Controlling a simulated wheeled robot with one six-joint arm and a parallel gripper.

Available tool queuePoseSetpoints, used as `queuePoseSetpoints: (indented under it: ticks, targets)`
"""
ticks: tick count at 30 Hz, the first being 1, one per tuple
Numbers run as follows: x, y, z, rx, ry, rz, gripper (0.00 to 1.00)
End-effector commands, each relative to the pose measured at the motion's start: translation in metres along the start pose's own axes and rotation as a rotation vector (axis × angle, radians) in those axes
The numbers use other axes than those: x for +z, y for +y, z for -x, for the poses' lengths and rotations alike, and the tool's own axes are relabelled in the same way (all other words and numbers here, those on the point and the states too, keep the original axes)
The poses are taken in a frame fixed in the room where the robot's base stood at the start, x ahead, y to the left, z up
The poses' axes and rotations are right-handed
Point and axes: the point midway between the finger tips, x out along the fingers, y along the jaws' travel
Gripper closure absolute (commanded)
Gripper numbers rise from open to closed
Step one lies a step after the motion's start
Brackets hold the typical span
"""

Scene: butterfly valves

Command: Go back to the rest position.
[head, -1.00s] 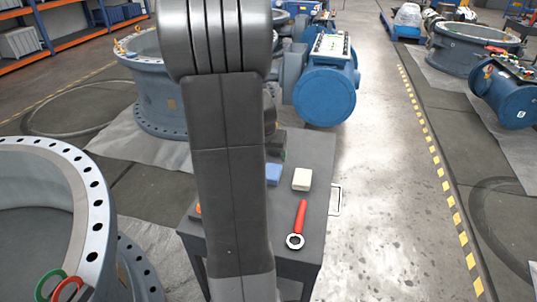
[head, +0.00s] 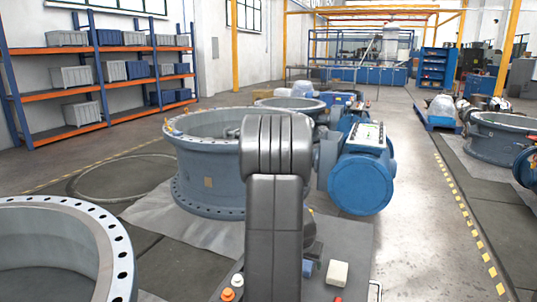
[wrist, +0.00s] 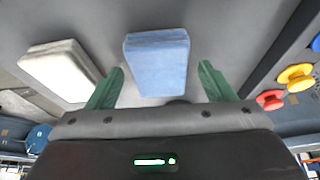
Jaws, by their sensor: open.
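My gripper (wrist: 161,88) shows in the wrist view with its two green fingers apart and nothing held between them. A blue block (wrist: 157,62) lies on the grey table beyond the fingertips, apart from them. A cream block (wrist: 60,70) lies to its left. In the head view my own arm stands in the middle and hides my gripper. The blue block (head: 308,268) and the cream block (head: 337,273) show just right of the arm.
The grey table (head: 345,240) carries an orange knob (head: 228,294); red and yellow knobs (wrist: 295,77) show in the wrist view. Large flanged valve rings (head: 205,150) and a blue actuator (head: 360,183) stand around it.

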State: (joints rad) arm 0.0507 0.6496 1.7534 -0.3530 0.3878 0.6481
Motion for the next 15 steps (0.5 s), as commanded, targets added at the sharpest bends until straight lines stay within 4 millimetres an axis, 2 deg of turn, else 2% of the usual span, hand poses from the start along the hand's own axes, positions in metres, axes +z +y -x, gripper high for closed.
queuePoseSetpoints:
  ticks: [1,3,6,15]
  targets:
    - [0.003,0.000,-0.011,0.000,-0.002,0.000,0.24]
    - [-0.003,0.000,0.003,-0.001,0.003,-0.001,0.24]
    - [-0.007,0.000,0.012,-0.001,0.004,-0.002,0.24]
    - [-0.009,0.000,0.018,0.000,0.001,-0.001,0.24]
